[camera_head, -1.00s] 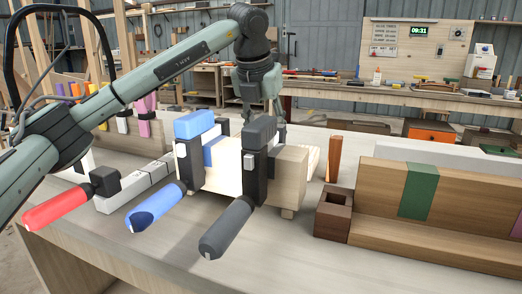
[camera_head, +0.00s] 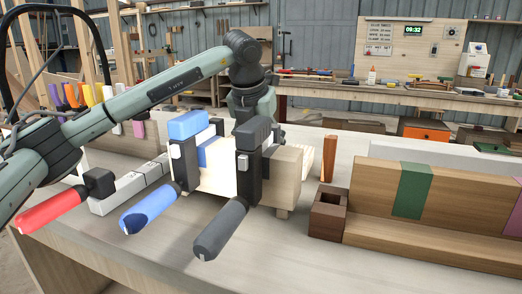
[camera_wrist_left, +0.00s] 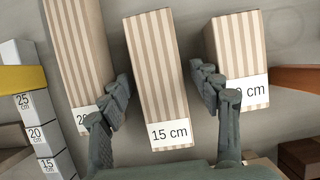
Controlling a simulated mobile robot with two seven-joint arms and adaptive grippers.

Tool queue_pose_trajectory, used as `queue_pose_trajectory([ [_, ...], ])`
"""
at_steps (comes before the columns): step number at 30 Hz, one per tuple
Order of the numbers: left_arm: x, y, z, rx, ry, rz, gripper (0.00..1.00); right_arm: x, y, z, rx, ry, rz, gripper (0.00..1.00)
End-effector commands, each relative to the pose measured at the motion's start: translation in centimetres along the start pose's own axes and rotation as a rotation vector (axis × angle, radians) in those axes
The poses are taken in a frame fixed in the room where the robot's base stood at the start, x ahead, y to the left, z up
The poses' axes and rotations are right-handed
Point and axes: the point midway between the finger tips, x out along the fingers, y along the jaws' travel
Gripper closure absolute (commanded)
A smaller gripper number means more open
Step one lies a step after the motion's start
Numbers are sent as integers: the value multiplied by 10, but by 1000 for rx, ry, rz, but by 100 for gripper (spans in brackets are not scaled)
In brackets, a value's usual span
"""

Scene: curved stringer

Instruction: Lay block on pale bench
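A striped wooden block labelled 15 cm (camera_wrist_left: 157,80) lies in the middle of the left wrist view. My left gripper (camera_wrist_left: 160,92) is open, one finger on each side of it; I cannot tell if they touch it. A longer striped block (camera_wrist_left: 78,60) lies to its left and another (camera_wrist_left: 238,45) to its right, their labels partly covered by my fingers. In the head view my left gripper is hidden behind the clamps, above the pale bench top (camera_head: 285,240). My right gripper is not in view.
Blue (camera_head: 187,125) and dark grey (camera_head: 254,135) clamps stand on pale wood, handles toward me. A red handle (camera_head: 50,210) lies left. A brown square tube (camera_head: 328,213) and a wooden angle piece with a green band (camera_head: 411,190) stand right. The front centre bench is bare.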

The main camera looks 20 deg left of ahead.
Motion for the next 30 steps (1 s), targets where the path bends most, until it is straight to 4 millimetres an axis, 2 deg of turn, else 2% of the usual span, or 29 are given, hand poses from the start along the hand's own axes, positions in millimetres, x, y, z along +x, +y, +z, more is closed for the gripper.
queue_pose_trajectory([
  [8, -3, 0, 1, 0, 0, 0, 37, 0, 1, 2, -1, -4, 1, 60],
  [10, -9, 0, 1, 0, -2, 0, 37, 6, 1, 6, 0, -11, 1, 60],
  [12, -20, 0, 1, 1, -4, 0, 37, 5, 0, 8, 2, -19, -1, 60],
  [16, -49, -1, 1, 1, -6, 0, 37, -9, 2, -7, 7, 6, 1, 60],
  [24, -102, 0, 1, 0, -4, 0, 37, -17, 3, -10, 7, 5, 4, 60],
  [30, -120, 0, 1, 1, -1, 0, 37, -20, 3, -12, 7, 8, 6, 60],
])
